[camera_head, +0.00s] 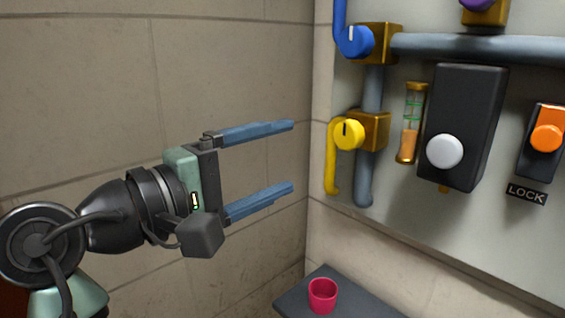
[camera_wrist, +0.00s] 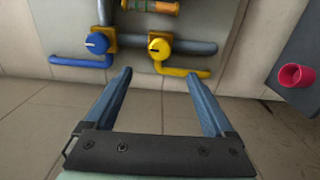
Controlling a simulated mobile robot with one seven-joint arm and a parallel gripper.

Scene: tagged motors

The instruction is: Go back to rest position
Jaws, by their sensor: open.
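My gripper (camera_head: 292,157) is open and empty, with its two blue fingers spread wide apart. In the head view it is held in the air in front of the tiled wall, left of the valve panel, pointing right. It also shows in the wrist view (camera_wrist: 160,77), where its fingertips lie below the blue knob (camera_wrist: 97,43) and the yellow knob (camera_wrist: 160,48). Nothing is between the fingers. I cannot tell how far the fingertips are from the panel.
The wall panel (camera_head: 405,225) carries pipes, a blue knob (camera_head: 358,41), a yellow knob (camera_head: 349,134), a black box with a white button (camera_head: 444,151) and an orange knob (camera_head: 547,137). A red cup (camera_head: 322,295) stands on a dark shelf (camera_head: 360,303) below. The wall area at left is bare.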

